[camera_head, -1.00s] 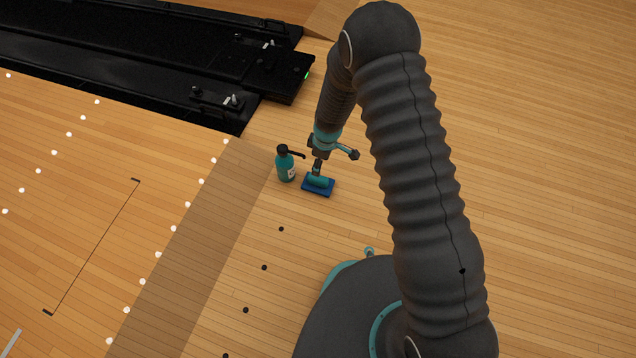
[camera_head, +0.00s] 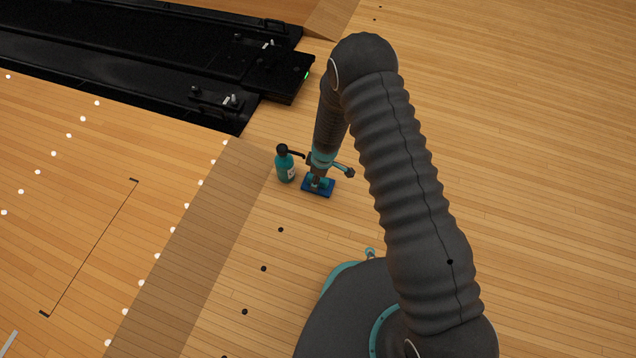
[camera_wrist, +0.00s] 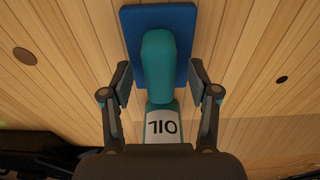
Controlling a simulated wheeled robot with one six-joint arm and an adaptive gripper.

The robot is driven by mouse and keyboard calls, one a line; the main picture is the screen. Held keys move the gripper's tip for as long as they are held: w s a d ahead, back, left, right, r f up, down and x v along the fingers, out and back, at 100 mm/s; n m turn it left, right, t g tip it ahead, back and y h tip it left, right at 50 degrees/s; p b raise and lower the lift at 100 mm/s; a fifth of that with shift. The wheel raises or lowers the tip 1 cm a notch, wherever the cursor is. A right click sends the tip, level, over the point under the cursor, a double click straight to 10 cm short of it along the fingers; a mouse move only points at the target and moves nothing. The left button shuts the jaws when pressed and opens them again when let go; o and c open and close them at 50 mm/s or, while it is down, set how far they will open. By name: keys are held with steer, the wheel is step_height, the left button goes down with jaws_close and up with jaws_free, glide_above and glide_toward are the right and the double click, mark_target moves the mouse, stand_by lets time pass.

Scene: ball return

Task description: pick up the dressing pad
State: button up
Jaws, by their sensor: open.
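The dressing pad (camera_head: 325,191) is a flat blue block with a rounded teal handle on top, lying on the wooden floor. In the wrist view the blue pad (camera_wrist: 185,35) is at the top centre, its teal handle (camera_wrist: 158,62) running down the middle. My gripper (camera_head: 317,181) is low over the pad. In the wrist view its open fingers (camera_wrist: 160,82) stand on both sides of the handle, with gaps between. The head view partly hides the handle behind the gripper.
A teal bottle (camera_head: 285,168) with a black pump top stands close left of the pad. Its white OIL label (camera_wrist: 162,126) appears upside down in the wrist view. The black ball-return machine (camera_head: 270,75) is at the upper left. Floor right of my arm is clear.

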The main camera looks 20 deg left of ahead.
jaws_close()
steer(key=shift+r, duration=0.1)
steer(key=shift+r, duration=0.6)
step_height(320, 180, up, 3)
steer(key=shift+f+p, duration=0.15)
steer(key=shift+p, duration=0.2)
steer(key=s+d+r, duration=0.1)
steer(key=d+r, duration=0.2)
steer(key=d, duration=0.2)
steer(key=s+d+r+b, duration=0.1)
steer(key=d+r, duration=0.3)
steer(key=d, duration=0.2)
steer(key=shift+s+d, duration=0.2)
steer(key=shift+d, duration=0.05)
